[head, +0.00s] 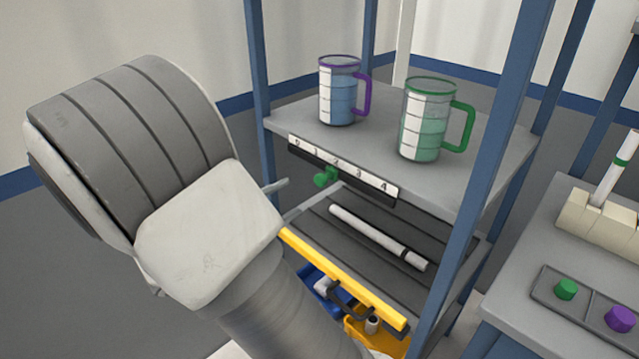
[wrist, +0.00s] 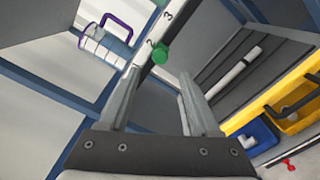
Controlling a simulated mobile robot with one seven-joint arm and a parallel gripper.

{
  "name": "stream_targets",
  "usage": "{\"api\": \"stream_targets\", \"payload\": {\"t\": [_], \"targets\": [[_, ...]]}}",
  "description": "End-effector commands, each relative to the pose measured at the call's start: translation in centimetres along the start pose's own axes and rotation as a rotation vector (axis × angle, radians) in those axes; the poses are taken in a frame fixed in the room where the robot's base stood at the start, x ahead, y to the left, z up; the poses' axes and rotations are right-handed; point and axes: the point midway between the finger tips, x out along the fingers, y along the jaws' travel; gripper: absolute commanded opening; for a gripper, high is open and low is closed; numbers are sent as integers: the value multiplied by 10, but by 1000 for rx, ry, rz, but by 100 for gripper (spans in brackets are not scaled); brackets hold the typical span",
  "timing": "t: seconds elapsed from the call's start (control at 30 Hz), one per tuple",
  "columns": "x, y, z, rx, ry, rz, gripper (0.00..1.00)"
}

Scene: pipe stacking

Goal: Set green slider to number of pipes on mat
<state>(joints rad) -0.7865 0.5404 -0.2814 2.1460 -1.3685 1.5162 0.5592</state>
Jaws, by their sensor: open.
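The green slider (head: 326,177) is a round knob on a dark rail under a white number scale (head: 343,168) marked 0 to 4, on the shelf's front edge. It sits around 1 to 2; I cannot tell exactly. One white pipe (head: 375,236) with a black band lies on the dark ribbed mat (head: 318,224) on the shelf below. My gripper (wrist: 158,86) is open and empty, its fingers pointing at the green slider (wrist: 161,54), which shows just beyond the tips. In the head view my arm hides most of the gripper; one finger shows left of the slider.
A purple-handled mug (head: 340,92) and a green-handled mug (head: 425,120) stand on the upper shelf (head: 482,150). A side table at right holds a panel with green (head: 566,289) and purple (head: 620,319) knobs.

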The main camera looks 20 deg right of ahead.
Motion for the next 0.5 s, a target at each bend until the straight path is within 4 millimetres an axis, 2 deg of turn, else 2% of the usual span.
{"api": "stream_targets", "payload": {"t": [0.1,0.3,0.5], "targets": [[28,-3,0,0,-4,-2,64],[68,-2,0,0,-3,-3,64],[92,-2,0,0,-2,-2,64]]}}
